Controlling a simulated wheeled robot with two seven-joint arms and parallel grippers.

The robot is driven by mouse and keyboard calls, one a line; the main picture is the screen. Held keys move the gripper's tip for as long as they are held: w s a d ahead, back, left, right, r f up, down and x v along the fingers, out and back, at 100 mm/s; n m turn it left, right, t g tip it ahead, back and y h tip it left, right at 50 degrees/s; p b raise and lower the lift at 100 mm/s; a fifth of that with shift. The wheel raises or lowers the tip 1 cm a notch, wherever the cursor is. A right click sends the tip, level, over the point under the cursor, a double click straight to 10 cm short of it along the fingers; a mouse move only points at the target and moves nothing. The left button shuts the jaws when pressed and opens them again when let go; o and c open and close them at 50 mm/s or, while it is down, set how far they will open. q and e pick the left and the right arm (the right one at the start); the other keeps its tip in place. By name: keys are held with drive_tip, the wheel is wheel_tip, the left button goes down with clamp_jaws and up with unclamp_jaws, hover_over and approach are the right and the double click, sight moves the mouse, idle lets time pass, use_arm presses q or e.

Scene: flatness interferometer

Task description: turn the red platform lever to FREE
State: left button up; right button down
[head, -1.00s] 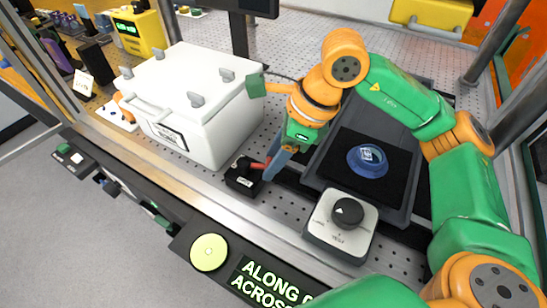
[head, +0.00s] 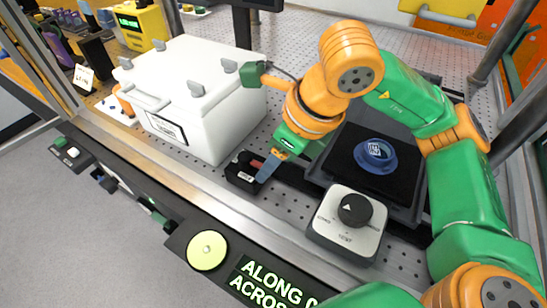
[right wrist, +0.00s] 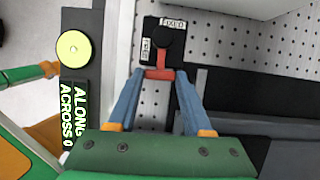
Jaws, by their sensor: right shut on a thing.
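The red platform lever (right wrist: 159,73) sits on a small black block (head: 242,173) on the perforated deck, in front of the white box. In the right wrist view the lever points from its round pivot toward my gripper and ends in a short crossbar. The block has a FIXED label (right wrist: 172,23) at its top and a second label (right wrist: 147,49) at its left side, too small to read surely. My right gripper (right wrist: 160,77) is shut on the lever's crossbar, a fingertip at each end. In the head view the finger (head: 267,168) partly hides the lever. My left gripper is not in view.
The white box (head: 205,125) stands close behind the block. A dark platform (head: 400,212) with a blue round piece (head: 375,155) lies to the right. A grey dial box (head: 345,240) stands in front of it. A lit ALONG/ACROSS panel (head: 262,285) and yellow-green button (head: 207,251) line the front edge.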

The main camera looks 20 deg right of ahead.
drive_tip(key=shift+c, duration=1.6)
unclamp_jaws()
drive_tip(key=v, duration=0.7)
